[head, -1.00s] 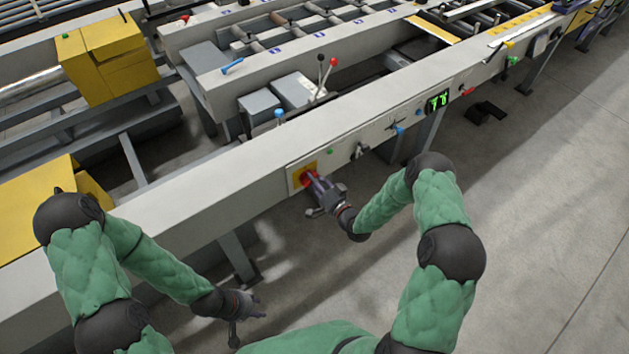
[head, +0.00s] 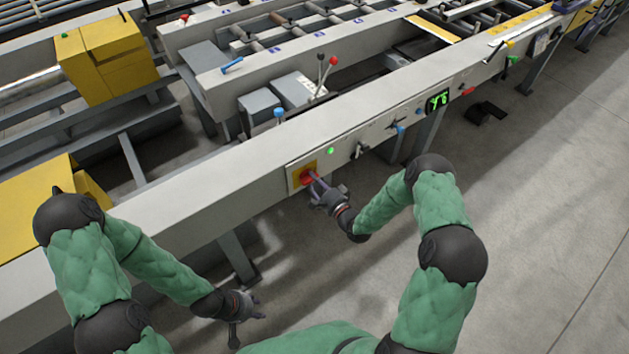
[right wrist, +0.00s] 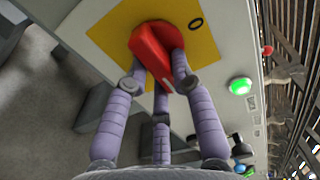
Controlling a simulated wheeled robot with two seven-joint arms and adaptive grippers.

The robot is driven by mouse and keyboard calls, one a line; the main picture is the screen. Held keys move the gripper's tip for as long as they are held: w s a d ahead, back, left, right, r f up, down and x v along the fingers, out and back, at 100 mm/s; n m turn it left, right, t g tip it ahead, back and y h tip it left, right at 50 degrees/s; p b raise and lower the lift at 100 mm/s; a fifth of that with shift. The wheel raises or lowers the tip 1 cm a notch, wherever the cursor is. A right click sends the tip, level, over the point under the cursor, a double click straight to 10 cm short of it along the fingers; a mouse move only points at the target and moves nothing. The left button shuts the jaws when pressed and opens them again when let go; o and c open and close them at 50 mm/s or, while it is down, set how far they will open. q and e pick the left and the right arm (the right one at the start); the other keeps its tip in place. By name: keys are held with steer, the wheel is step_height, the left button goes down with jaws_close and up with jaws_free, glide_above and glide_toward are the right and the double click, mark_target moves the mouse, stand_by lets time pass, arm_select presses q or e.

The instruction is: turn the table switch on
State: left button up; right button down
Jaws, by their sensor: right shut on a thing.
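The table switch is a red rotary handle (right wrist: 153,52) on a yellow plate (right wrist: 108,30), set in the front face of the table. In the head view the red handle (head: 307,177) shows at my right gripper's fingertips. My right gripper (right wrist: 158,75) is shut on the handle, its fingers on both sides of it; in the head view it (head: 314,184) reaches the plate from the right. The handle lies slanted in the wrist view. A round green lamp (right wrist: 240,86) beside the plate is lit. My left gripper (head: 256,305) hangs low, away from the table; its finger opening is too small to judge.
Red and black levers (head: 327,75) stand behind the beam. The floor in front is clear.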

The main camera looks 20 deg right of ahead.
stand_by(0.3)
steer(key=c, duration=1)
jaws_free()
steer(key=shift+c, duration=0.2)
steer(key=v, duration=1.2)
